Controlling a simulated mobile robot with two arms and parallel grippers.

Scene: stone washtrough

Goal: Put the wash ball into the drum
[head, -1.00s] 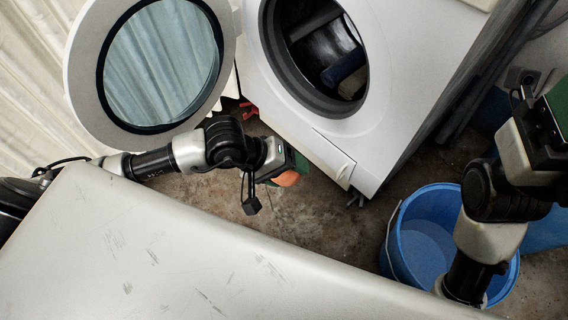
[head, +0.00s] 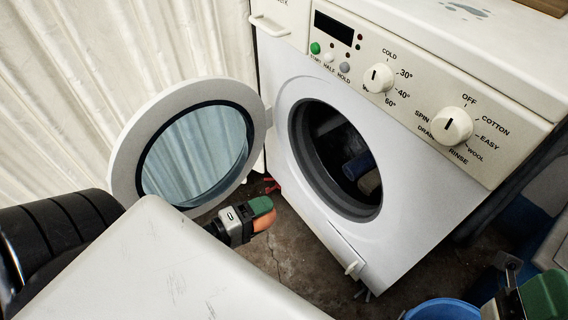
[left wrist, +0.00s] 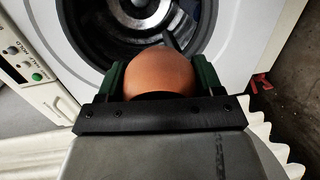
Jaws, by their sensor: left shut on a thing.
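The wash ball (head: 264,222) is orange. My left gripper (head: 259,210) is shut on it, with green fingers on either side of the ball in the left wrist view (left wrist: 160,72). The drum (head: 342,150) is the dark opening in the white washing machine (head: 300,90), with dark blue and light items inside. The ball is outside the drum, in front of and below-left of its opening in the head view. The left wrist view faces the drum (left wrist: 135,18) beyond the ball. My right gripper (head: 528,300) is partly in view at the lower right; its fingers' opening is unclear.
The round door (head: 118,160) stands open at the left of the opening. A pale worktop edge (head: 190,270) lies in the foreground, close to my left arm. A blue bucket (head: 440,309) stands at the lower right. A pale curtain (head: 120,60) hangs behind the door.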

